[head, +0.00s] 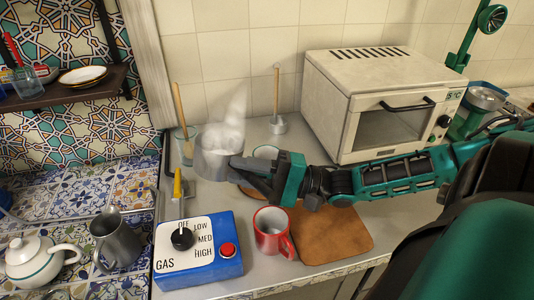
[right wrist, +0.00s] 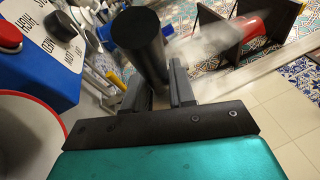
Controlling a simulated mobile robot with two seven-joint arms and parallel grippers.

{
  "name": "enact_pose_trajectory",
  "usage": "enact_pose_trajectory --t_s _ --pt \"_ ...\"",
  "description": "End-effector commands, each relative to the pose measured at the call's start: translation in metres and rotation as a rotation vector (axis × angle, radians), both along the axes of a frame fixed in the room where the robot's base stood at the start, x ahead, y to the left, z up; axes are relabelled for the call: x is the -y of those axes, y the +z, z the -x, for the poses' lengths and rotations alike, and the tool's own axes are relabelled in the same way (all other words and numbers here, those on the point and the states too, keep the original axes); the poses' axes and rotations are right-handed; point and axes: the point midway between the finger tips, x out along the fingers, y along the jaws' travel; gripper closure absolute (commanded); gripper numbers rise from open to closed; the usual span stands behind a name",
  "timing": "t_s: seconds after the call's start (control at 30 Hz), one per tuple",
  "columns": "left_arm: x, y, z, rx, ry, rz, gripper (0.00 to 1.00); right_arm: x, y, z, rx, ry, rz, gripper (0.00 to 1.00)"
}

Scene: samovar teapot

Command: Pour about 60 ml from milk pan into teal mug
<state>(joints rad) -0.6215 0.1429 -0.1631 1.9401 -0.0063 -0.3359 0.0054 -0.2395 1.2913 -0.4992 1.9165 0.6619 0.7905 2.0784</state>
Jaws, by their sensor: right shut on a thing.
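The milk pan (head: 210,166) is a grey pot at the back of the counter, with white steam rising over it. My right gripper (head: 240,168) is shut on its handle, a thick black cylinder (right wrist: 140,45) between the fingers in the right wrist view. I cannot tell whether the pan is lifted or tilted; its contents are hidden by steam. I cannot clearly identify a teal mug. A pale-rimmed round vessel (head: 265,152) shows partly behind my gripper, its body hidden. My left gripper is not in view.
A red mug (head: 270,240) stands below my right forearm, by a brown board (head: 330,235). A blue gas control box (head: 200,262) is at the front. A white toaster oven (head: 350,75) stands behind my arm. A grey pitcher (head: 117,243) and white teapot (head: 35,262) are left.

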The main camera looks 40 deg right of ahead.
Motion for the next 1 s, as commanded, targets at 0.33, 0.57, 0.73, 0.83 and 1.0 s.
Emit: enact_pose_trajectory --t_s 0.33,0.57,0.73,0.83,1.0 --pt "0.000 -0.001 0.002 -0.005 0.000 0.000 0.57 -0.020 -0.008 -0.002 -0.008 0.002 0.171 1.00" --pt "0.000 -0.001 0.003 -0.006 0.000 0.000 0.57 -0.031 -0.014 -0.003 -0.017 0.001 0.273 1.00" --pt "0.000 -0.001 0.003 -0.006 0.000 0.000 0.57 -0.033 -0.016 -0.003 -0.018 0.001 0.302 1.00" --pt "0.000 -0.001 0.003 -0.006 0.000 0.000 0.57 -0.033 -0.016 -0.003 -0.019 0.002 0.304 1.00" --pt "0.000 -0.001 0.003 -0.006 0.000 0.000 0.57 -0.033 -0.016 -0.003 -0.018 0.001 0.303 1.00"
